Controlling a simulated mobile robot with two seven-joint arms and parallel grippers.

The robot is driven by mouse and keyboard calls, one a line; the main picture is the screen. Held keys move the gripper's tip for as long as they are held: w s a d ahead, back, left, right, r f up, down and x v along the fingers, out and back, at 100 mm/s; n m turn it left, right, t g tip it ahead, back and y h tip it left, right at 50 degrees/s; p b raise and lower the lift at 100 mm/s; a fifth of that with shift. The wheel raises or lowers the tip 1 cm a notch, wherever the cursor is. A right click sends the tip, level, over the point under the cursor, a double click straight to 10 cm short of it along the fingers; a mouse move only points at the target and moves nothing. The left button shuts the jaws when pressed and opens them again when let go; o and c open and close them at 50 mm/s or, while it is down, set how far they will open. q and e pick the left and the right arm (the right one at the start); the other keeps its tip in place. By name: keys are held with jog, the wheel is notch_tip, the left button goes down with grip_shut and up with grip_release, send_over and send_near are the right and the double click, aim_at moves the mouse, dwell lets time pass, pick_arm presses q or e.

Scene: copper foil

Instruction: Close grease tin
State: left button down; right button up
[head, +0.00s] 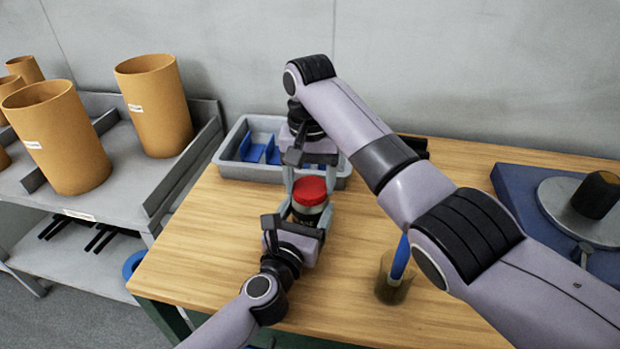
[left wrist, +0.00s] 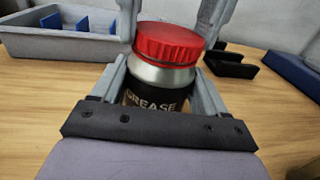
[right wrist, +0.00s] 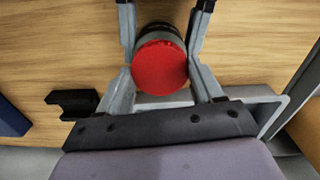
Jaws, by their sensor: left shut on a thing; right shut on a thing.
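The grease tin (left wrist: 158,98) has a dark lower body lettered "GREASE", a silver upper part and a red ribbed lid (head: 310,191). My left gripper (head: 303,222) is shut around the tin's body from the near side. My right gripper (right wrist: 161,50) comes from the far side and above, with its fingers on either side of the red lid (right wrist: 159,67). The lid sits on top of the tin, looking slightly tilted in the left wrist view; whether it is fully seated cannot be told. The tin's underside is hidden.
A grey divided tray (head: 228,168) with blue pieces stands behind the tin. A brush in a cup (head: 393,284) is to the right on the wooden table (head: 200,270). A blue base with a round metal plate (head: 560,215) is far right. A cart holds several orange cylinders (head: 155,110).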

jog(key=o, duration=1.2)
jog(key=shift+c, duration=0.2)
jog(key=shift+r, duration=0.1)
jog(key=shift+r, duration=2.15)
jog(key=shift+c, duration=0.3)
jog(key=n, duration=0.2)
jog(key=r+n, duration=0.1)
jog(key=n, duration=0.1)
jog(key=r+n, duration=0.1)
jog(key=n, duration=0.3)
jog(key=r+n, duration=0.1)
jog(key=n, duration=0.2)
jog(key=shift+r+n, duration=0.25)
jog(key=shift+n, duration=0.15)
